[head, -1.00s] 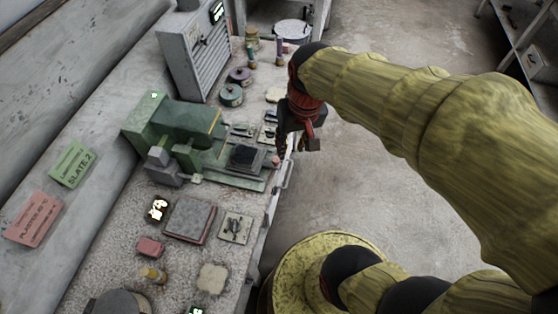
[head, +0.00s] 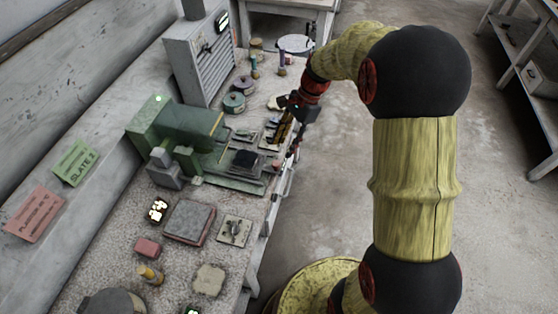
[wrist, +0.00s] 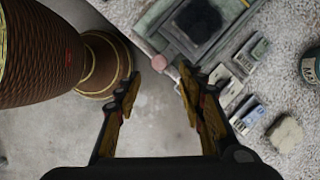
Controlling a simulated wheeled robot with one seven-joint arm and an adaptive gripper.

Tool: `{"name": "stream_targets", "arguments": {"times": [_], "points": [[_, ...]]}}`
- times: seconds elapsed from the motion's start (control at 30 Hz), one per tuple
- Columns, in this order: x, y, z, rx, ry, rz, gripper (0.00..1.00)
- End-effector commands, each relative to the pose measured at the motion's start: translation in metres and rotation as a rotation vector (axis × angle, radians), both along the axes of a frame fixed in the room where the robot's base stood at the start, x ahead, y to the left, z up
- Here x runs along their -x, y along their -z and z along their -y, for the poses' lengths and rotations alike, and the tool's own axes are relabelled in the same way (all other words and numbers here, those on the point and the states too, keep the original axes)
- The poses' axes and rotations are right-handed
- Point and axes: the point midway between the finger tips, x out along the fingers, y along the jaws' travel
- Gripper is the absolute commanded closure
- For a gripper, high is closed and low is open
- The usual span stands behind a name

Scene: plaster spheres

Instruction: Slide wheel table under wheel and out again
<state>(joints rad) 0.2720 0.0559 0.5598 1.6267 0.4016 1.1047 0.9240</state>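The green grinding machine (head: 180,135) stands on the bench with a green lamp lit. Its wheel table (head: 228,183) is a low green slide carrying a dark square block (head: 244,160); both also show in the wrist view, the table (wrist: 165,30) at the top and the block (wrist: 199,20) on it. The wheel itself I cannot make out. A small pink knob (wrist: 187,62) sits at the table's near end. My gripper (wrist: 158,82) is open and empty, its right fingertip close to the knob in the picture; I cannot tell whether they touch.
Several small blocks and plates (wrist: 235,80) lie beside the table. A grey drawer cabinet (head: 200,60) and round tins (head: 234,102) stand farther back. A rail runs along the bench's front edge (head: 268,215). The floor (head: 330,180) right of the bench is clear.

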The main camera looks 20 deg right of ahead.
Motion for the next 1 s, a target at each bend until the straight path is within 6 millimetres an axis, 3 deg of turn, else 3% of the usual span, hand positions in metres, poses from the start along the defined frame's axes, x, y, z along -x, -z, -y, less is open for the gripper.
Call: {"name": "stream_targets", "arguments": {"times": [0.5, 0.9, 1.0], "points": [[0.005, 0.064, -0.026, 0.0, -0.002, -0.001, 0.61], [0.005, 0.07, -0.028, 0.001, -0.002, 0.001, 0.61], [0.005, 0.07, -0.028, 0.001, -0.002, 0.001, 0.66]]}}
